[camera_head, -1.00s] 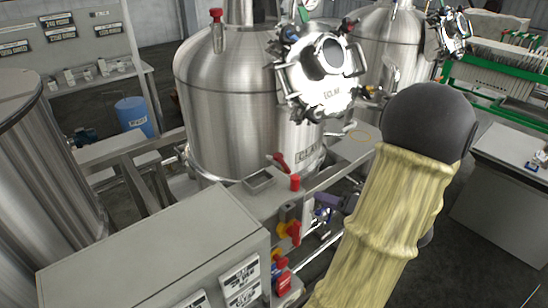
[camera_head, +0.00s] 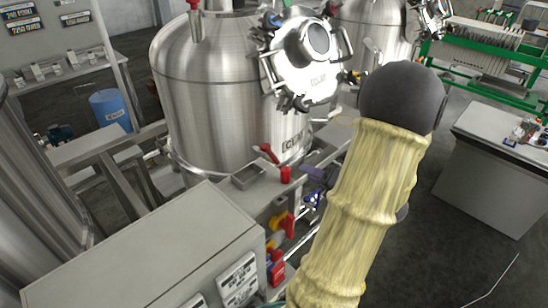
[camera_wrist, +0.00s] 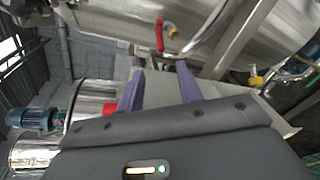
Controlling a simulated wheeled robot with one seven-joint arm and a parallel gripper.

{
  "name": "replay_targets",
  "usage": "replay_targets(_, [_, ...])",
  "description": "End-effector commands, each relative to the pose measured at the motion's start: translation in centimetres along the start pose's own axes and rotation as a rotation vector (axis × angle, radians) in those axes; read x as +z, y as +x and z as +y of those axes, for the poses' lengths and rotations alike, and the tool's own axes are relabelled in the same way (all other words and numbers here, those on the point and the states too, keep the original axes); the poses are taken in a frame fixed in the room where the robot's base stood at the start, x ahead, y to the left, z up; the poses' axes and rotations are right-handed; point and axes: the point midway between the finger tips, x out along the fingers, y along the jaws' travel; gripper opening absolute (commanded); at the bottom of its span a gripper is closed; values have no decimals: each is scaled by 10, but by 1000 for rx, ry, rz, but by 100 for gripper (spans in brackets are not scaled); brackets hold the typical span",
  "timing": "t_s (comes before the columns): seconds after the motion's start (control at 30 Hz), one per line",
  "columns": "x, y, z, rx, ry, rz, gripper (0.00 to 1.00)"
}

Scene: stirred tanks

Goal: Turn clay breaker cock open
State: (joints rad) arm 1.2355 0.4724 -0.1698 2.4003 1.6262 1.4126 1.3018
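The steel tank (camera_head: 215,110) labelled CLAY stands at centre in the head view. A red lever (camera_head: 268,153), apparently the cock's handle, sits at its lower front beside a red cylinder (camera_head: 286,174). In the wrist view a red lever (camera_wrist: 159,36) on a brass body is below the tank wall, ahead of the fingers; I take it as the same lever. My gripper (camera_wrist: 160,70) has its two purple fingers apart with nothing between them.
A grey cabinet (camera_head: 170,250) stands in front, with a red-and-yellow switch (camera_head: 283,223) on its right side. A steel frame runs around the tank. A grey bench (camera_head: 490,180) is at right; open floor lies between. A brass valve (camera_wrist: 256,80) shows in the wrist view.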

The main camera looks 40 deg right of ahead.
Motion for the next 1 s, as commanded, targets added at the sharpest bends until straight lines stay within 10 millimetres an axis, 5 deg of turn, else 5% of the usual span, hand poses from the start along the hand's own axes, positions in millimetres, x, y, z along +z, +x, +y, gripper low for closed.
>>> replay_targets(0.7, [0,127,3,2,1,5,36])
replay_targets(1.0, [-1,150,0,0,0,2,36])
